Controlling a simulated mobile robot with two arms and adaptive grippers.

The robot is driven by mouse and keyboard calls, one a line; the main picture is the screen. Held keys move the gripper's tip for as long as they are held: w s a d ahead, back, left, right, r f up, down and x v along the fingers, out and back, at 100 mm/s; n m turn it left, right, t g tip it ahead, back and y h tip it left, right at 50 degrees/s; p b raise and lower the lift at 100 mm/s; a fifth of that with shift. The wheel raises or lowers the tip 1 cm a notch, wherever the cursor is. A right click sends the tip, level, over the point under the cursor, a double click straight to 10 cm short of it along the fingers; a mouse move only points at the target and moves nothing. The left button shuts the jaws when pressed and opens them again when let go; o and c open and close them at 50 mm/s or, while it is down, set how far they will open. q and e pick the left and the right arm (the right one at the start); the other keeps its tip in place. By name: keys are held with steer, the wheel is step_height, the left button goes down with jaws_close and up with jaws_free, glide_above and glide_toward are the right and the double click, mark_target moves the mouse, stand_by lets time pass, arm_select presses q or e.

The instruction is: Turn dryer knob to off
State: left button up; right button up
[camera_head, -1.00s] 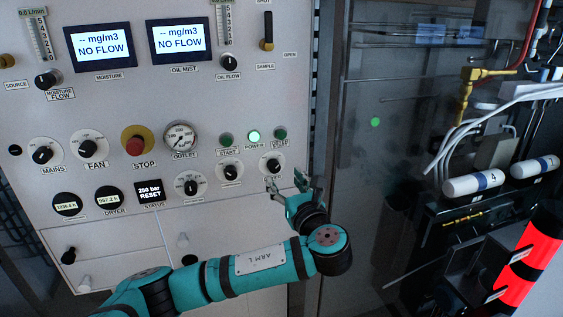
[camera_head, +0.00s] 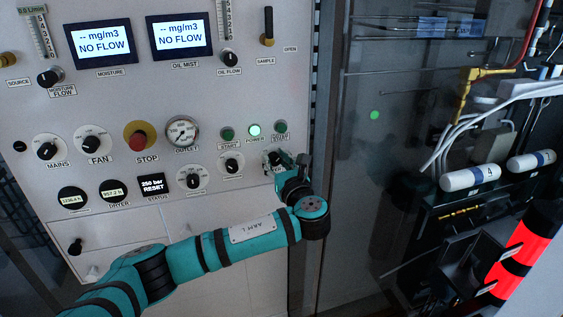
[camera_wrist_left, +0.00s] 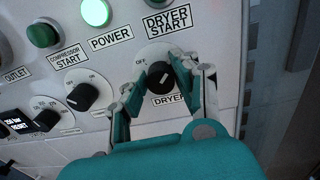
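The dryer knob (camera_wrist_left: 160,77) is a black round knob on a white dial. An OFF mark shows at the dial's upper left, with the DRYER label below. I cannot tell surely which mark the knob points to. My left gripper (camera_wrist_left: 157,82) is at the panel with its fingers apart, one on each side of the knob; I cannot tell whether they touch it. In the head view, the left gripper (camera_head: 284,168) partly covers the dryer knob (camera_head: 273,158). My right gripper is not in view.
The compressor knob (camera_wrist_left: 83,97) is left of the gripper. The green dryer start light (camera_head: 281,127) sits just above it. A red stop button (camera_head: 138,139) is farther left on the panel. A dark glass door (camera_head: 375,190) is to the right.

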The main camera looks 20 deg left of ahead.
arm_select(q)
jaws_close()
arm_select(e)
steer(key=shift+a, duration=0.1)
